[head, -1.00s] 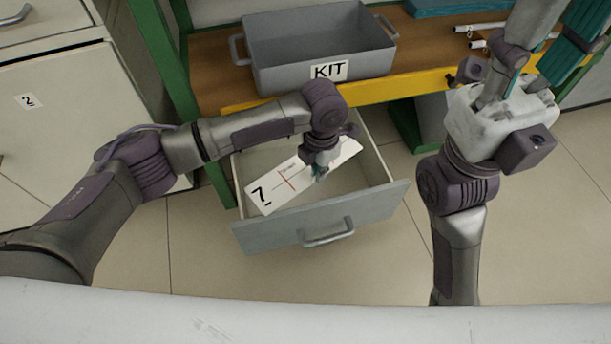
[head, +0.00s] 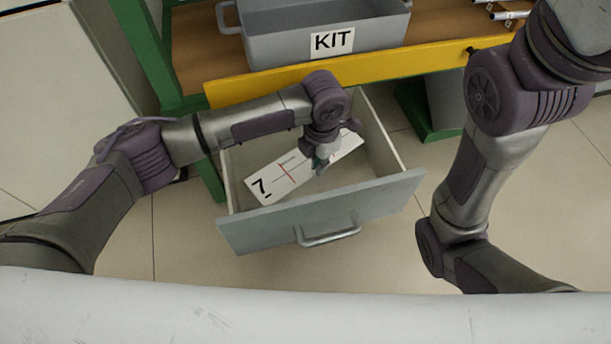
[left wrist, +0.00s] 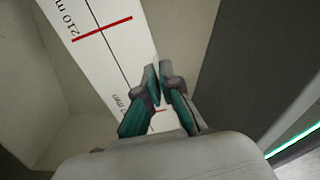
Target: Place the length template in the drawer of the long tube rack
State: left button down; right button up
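The length template (head: 270,181) is a long white plate marked 7, with a red cross line. It is inside the open grey drawer (head: 315,213) below the bench. It lies slantwise in the head view; whether it touches the drawer floor I cannot tell. My left gripper (head: 319,166) points down into the drawer, its fingers nearly together at the template. In the left wrist view, the left gripper (left wrist: 158,70) appears closed on the template (left wrist: 95,40), beside its edge, partly hiding the printing. My right gripper is out of view; only its arm shows at the right.
The bench with a yellow front edge (head: 400,66) and green legs (head: 150,50) stands above the drawer. A grey bin labelled KIT (head: 275,45) and some pale rods (head: 508,15) are on it. A white cabinet (head: 50,100) stands left. Floor shows in front.

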pick_arm(q)
jog(key=shift+f+b, duration=0.3)
jog(key=shift+f, duration=0.35)
jog(key=b, duration=0.4)
send_over(318, 186)
jog(key=s, duration=0.2)
notch_tip(318, 186, down, 5)
jog(key=shift+a+f, duration=0.1)
jog(key=shift+f, duration=0.1)
notch_tip(318, 186, down, 4)
jog(key=b, duration=0.3)
jog(key=shift+r, duration=0.3)
jog(key=shift+f, duration=0.15)
jog(key=c, duration=1.3)
grip_release()
